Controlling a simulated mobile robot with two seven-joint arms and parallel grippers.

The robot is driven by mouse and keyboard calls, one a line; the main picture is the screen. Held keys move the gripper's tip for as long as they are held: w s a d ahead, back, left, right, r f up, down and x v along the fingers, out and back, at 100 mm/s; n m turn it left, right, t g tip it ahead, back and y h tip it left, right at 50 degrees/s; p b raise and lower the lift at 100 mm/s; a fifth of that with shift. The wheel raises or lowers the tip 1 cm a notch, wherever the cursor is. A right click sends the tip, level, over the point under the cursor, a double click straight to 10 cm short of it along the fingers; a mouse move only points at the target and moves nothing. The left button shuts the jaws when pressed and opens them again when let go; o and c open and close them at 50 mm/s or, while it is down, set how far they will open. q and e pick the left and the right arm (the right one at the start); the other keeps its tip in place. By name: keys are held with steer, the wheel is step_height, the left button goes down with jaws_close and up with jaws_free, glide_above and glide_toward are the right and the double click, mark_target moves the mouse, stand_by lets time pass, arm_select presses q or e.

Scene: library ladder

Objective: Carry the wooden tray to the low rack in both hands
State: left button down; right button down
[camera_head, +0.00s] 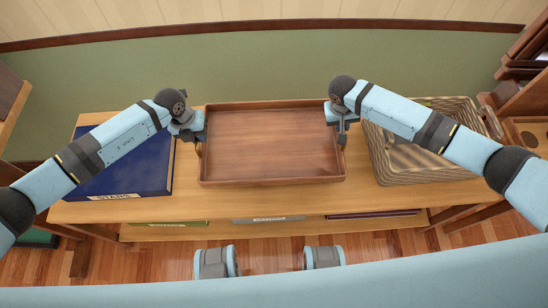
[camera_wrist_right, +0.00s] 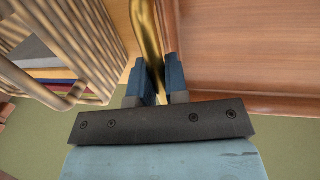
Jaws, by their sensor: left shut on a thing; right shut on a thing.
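The wooden tray (camera_head: 270,145) is a brown rectangle with a raised rim, between my two grippers over the top of the low wooden rack (camera_head: 190,209). I cannot tell whether it rests on the rack top or is just above it. My left gripper (camera_head: 199,142) is shut at the tray's left side. My right gripper (camera_head: 342,138) is at the tray's right side. In the right wrist view its blue fingers (camera_wrist_right: 162,82) are shut on a brass handle (camera_wrist_right: 146,38) beside the tray's wooden rim (camera_wrist_right: 215,103). The tray looks empty and level.
A large blue book (camera_head: 125,165) lies left of the tray, close to it. A striped woven basket (camera_head: 420,150) stands close on the right; the right wrist view shows coloured items (camera_wrist_right: 50,75) inside. A green wall (camera_head: 260,70) is behind. Flat items (camera_head: 268,219) lie on the lower shelf.

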mark_target(202, 145)
arm_select(q)
steer(key=shift+a+f, duration=0.1)
steer(key=shift+f, duration=0.45)
arm_select(e)
steer(key=shift+d+f, duration=0.1)
steer(key=shift+f, duration=0.5)
arm_select(q)
steer(key=shift+f+b, duration=0.15)
steer(key=shift+b, duration=0.2)
arm_select(e)
steer(key=shift+f, duration=0.1)
